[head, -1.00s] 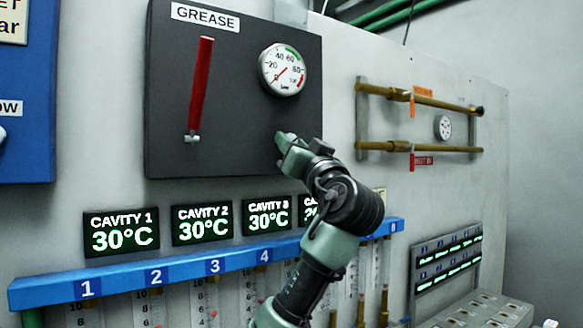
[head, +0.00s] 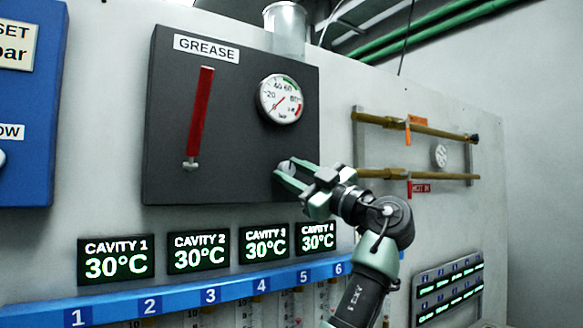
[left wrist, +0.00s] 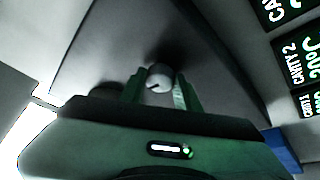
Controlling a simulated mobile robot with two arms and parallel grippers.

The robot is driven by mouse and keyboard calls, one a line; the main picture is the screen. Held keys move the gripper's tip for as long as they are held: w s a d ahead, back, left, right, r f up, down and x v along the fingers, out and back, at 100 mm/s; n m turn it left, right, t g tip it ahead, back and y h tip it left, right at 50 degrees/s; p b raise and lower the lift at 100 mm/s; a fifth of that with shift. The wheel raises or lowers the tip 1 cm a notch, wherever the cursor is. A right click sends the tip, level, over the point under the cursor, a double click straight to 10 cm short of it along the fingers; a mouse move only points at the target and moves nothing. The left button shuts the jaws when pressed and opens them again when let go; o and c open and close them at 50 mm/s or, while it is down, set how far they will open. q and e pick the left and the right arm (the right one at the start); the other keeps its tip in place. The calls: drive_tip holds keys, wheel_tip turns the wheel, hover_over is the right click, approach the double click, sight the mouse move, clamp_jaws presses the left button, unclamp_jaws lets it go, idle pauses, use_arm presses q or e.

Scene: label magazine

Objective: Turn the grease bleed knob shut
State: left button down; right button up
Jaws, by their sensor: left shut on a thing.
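The grease panel (head: 235,130) is a dark grey box on the wall with a GREASE label. The bleed knob (head: 288,168) is a small pale round knob at the panel's lower right. It also shows in the left wrist view (left wrist: 159,76), with a dark mark on its face. My left gripper (head: 287,176) has its two green fingers on either side of the knob and is shut on it. The fingers partly hide the knob in the head view. My right gripper is not in view.
A red lever (head: 200,115) and a pressure gauge (head: 280,99) are on the same panel. Cavity displays (head: 199,252) and a blue numbered rail (head: 180,304) are below. Brass pipes (head: 420,173) run along the wall to the right.

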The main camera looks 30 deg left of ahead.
use_arm(q)
drive_tip(key=shift+w+n+g+h+p, duration=0.1)
drive_tip(key=shift+n+g+h+p, duration=0.2)
drive_tip(key=shift+n+g+p, duration=0.7)
drive_tip(key=shift+n+b, duration=0.4)
drive_tip(key=c, duration=1)
unclamp_jaws()
drive_tip(key=shift+c, duration=0.2)
drive_tip(key=shift+d, duration=0.1)
